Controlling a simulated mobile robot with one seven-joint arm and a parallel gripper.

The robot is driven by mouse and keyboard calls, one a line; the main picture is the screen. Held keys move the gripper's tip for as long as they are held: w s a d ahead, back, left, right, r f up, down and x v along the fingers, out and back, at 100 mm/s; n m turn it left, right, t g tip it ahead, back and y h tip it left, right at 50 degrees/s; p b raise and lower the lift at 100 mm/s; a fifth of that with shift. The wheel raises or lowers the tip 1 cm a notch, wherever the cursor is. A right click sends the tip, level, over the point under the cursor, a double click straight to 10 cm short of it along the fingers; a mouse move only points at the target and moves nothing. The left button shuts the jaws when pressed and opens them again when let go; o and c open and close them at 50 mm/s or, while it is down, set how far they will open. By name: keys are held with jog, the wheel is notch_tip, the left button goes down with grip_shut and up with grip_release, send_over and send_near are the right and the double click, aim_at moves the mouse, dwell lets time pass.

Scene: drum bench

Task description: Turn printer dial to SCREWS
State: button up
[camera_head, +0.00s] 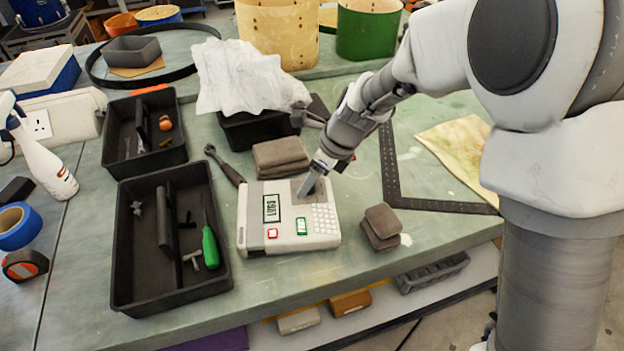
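The label printer (257,240) is a pale grey box on the green bench, in front of my arm. Its small screen (271,208) shows dark lettering that looks like LUGS. The dial is not clearly visible and may be hidden by the fingers. I cannot tell whether the fingers touch it or how far apart they are.
Black trays (122,280) with tools stand left of the printer. A wrench (225,166) and brown pads (281,157) lie behind it. More brown pads (381,225) are close on its right. A black metal square (440,206) lies further right. The bench's front edge is near.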

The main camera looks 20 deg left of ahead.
jog(key=shift+a+f, duration=0.1)
jog(key=shift+f, duration=0.2)
grip_shut()
jog(key=shift+r+n, duration=0.1)
jog(key=shift+n, duration=0.2)
